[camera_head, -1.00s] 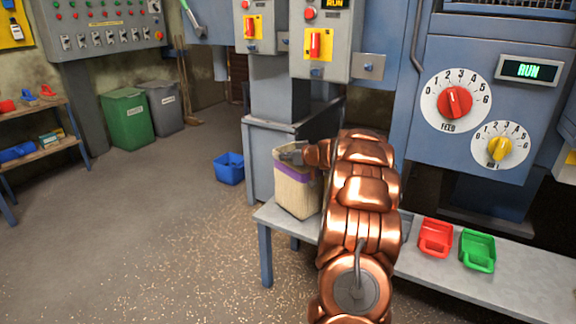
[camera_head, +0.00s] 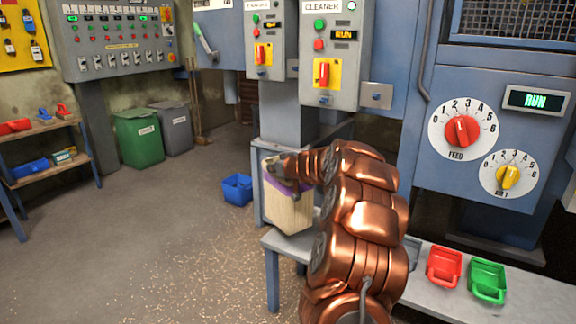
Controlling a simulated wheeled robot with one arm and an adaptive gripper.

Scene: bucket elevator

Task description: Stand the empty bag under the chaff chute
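The bag (camera_head: 288,213) is pale tan with a purple band near its top. It is upright, over the left end of the low grey bench, left of my copper arm. My gripper (camera_head: 271,168) is at the bag's top edge and appears shut on it. The fingertips are small and partly hidden. I cannot tell whether the bag's base touches the bench, and its inside does not show. I cannot make out which part is the chaff chute.
A red scoop (camera_head: 444,266) and a green scoop (camera_head: 487,281) lie on the bench (camera_head: 425,291) at right. A blue bin (camera_head: 237,189) stands on the floor behind left. Grey machine posts and control boxes stand behind the bag. Open floor with scattered grain lies left.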

